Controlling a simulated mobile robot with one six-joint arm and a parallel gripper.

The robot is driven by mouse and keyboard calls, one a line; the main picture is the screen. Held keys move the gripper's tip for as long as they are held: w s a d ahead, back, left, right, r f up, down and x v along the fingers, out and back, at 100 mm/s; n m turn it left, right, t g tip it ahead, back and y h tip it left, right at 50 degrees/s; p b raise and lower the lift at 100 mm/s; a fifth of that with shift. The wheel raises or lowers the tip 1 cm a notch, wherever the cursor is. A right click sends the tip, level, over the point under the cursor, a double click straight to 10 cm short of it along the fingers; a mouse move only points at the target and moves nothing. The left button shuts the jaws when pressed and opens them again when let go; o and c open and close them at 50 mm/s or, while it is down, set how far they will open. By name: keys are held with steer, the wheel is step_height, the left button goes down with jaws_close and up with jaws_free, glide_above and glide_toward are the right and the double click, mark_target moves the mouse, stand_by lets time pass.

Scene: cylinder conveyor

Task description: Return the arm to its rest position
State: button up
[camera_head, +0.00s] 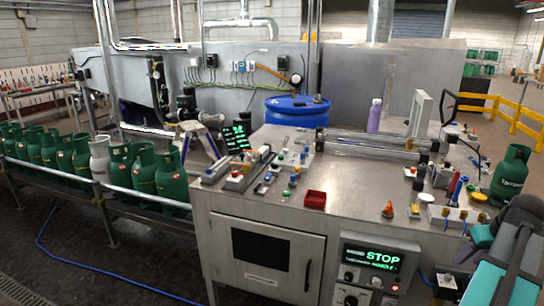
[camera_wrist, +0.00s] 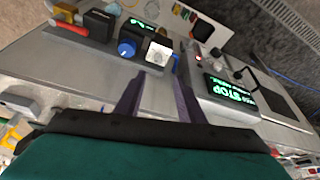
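My arm (camera_head: 505,262), teal and dark, is at the lower right of the head view, beside the right end of the metal workbench (camera_head: 350,185). In the wrist view, my gripper (camera_wrist: 158,80) shows two dark fingers spread apart. Nothing is between them except the bare grey bench surface behind. In the head view, the fingers cannot be clearly made out.
A green cylinder (camera_head: 511,172) stands on the bench close behind my arm. The control panel with a green STOP screen (camera_head: 372,257) is on the bench front. Several green cylinders (camera_head: 171,180) line the conveyor at left. A blue drum (camera_head: 297,112) stands behind the bench.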

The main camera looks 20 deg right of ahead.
steer(key=w+a+f+g+y, duration=0.1)
steer(key=w+a+f, duration=0.3)
steer(key=a+f, duration=0.35)
steer(key=w+a+f+n+g+y, duration=0.1)
steer(key=w+a+f, duration=0.3)
steer(key=a+f, duration=0.4)
steer(key=w+a+f+g+y, duration=0.1)
steer(key=w+a+f, duration=0.5)
steer(key=f, duration=0.4)
steer(key=s+a+f+n+g, duration=0.1)
steer(key=s+a+f+g, duration=0.1)
steer(key=a+f, duration=0.65)
steer(key=s+a+f+g, duration=0.1)
steer(key=s+a+f, duration=0.1)
steer(key=a+f, duration=0.65)
steer(key=s+a+f+n+g, duration=0.1)
steer(key=s+a+f+g, duration=0.1)
steer(key=s+a+f, duration=0.3)
steer(key=s+a+f+n+g+h, duration=0.1)
steer(key=s+a+f, duration=0.4)
steer(key=s+a, duration=0.8)
steer(key=shift+g, duration=0.4)
steer(key=shift+w+a+f, duration=0.1)
